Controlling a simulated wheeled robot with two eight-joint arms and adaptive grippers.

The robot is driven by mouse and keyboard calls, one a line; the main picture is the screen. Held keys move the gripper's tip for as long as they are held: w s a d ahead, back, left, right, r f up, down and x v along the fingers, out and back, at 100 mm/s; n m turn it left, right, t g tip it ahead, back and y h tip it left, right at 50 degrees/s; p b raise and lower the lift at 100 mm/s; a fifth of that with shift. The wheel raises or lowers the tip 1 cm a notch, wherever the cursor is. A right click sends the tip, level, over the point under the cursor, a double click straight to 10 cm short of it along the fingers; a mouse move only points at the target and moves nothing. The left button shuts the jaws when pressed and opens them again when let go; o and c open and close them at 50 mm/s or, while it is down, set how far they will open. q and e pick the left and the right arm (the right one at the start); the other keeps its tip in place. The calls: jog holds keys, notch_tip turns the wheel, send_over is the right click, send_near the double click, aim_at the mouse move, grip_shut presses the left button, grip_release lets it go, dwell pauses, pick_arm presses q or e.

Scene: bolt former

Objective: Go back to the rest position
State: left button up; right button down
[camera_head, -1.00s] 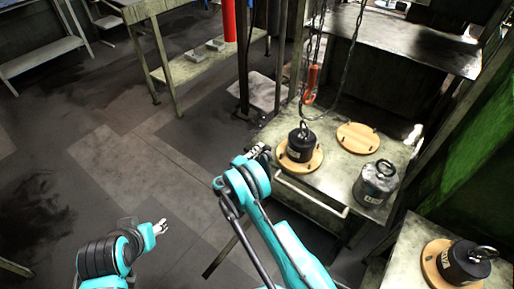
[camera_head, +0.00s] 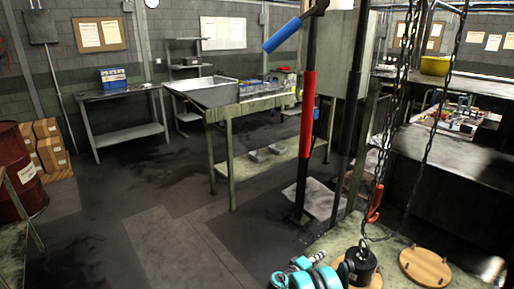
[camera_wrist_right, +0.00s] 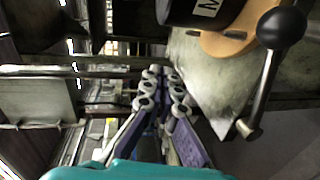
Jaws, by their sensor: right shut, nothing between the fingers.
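My right gripper (camera_wrist_right: 163,78) is shut and empty in the right wrist view, its two fingers close together. In the head view, my teal right arm (camera_head: 308,279) shows at the bottom edge, left of a black weight (camera_head: 360,266). The gripper's fingers are hard to make out there. The black weight stands on a round wooden board on the worktable (camera_head: 395,243). In the right wrist view, a black weight (camera_wrist_right: 207,10) on a wooden board (camera_wrist_right: 228,42) shows at the top, apart from the fingers. My left gripper is not in view.
An empty wooden board (camera_head: 425,266) lies right of the weight. A chain with an orange-red hook (camera_head: 375,204) hangs above the worktable. A red post (camera_head: 307,110) stands behind. A workbench (camera_head: 222,112) is at the back; the floor (camera_head: 130,215) at left is mostly clear.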

jog(key=s+r+m+g+y, duration=0.1)
jog(key=s+r+m+y, duration=0.15)
jog(key=s+r, duration=0.5)
jog(key=s+r+m+g+y, duration=0.1)
jog(key=s+r+y, duration=0.3)
jog(key=r, duration=0.6)
jog(key=s+a+m+y, duration=0.1)
jog(key=s+a+y, duration=0.2)
jog(key=s, duration=1)
jog(key=s+a+m+y, duration=0.2)
jog(key=s+a, duration=0.4)
jog(key=s, duration=0.7)
jog(key=shift+s+r+g+y, duration=0.3)
jog(key=shift+r+y, duration=0.15)
jog(key=shift+y, duration=0.1)
jog(key=shift+a, duration=0.1)
